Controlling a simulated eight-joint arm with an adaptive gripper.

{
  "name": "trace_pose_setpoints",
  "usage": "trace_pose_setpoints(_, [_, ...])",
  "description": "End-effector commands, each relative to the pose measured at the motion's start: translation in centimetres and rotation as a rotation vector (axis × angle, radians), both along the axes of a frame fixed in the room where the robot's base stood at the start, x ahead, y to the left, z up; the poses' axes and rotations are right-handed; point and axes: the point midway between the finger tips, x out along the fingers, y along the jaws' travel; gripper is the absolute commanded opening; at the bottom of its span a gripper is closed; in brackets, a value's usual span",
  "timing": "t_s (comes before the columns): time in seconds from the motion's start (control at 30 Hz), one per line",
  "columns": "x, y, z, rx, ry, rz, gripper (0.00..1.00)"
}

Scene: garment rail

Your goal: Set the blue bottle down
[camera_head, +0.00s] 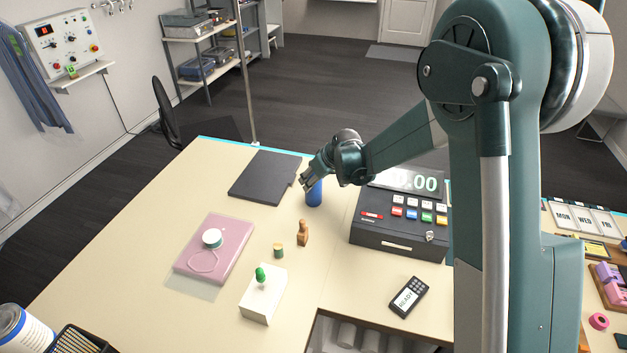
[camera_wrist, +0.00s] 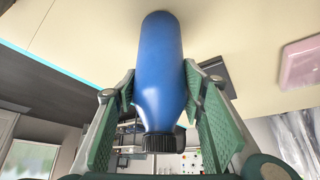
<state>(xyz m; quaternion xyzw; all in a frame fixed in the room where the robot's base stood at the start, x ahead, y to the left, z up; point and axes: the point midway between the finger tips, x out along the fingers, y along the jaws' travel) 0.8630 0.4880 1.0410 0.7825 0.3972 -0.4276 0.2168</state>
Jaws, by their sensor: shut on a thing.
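The blue bottle (camera_head: 314,193) is near the back of the cream table, between a dark flat board and the cash register. In the wrist view the blue bottle (camera_wrist: 159,75) has a black ribbed cap and lies between the two green finger pads. My gripper (camera_head: 308,177) is shut on the bottle near its upper part; the fingers (camera_wrist: 163,105) flank it on both sides. The bottle looks roughly upright in the head view. I cannot tell for sure whether its base touches the table.
The dark board (camera_head: 265,176) lies left of the bottle. The cash register (camera_head: 400,222) stands close on the right. A small wooden figure (camera_head: 303,233), a green spool (camera_head: 278,250) and a pink book (camera_head: 214,248) are nearer the front. Bare tabletop (camera_head: 271,218) lies between the board and these.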

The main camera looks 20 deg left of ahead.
Motion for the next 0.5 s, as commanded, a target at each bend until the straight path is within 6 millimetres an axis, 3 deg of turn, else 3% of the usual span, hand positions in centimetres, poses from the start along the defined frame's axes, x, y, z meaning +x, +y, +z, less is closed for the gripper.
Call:
trace_pose_setpoints(0.03, [0.0,0.0,-0.12,0.0,0.0,0.0,0.43])
trace_pose_setpoints(0.13, [0.0,0.0,-0.06,0.0,0.0,0.0,0.55])
trace_pose_setpoints(0.5, [0.0,0.0,0.02,0.0,0.0,0.0,0.55])
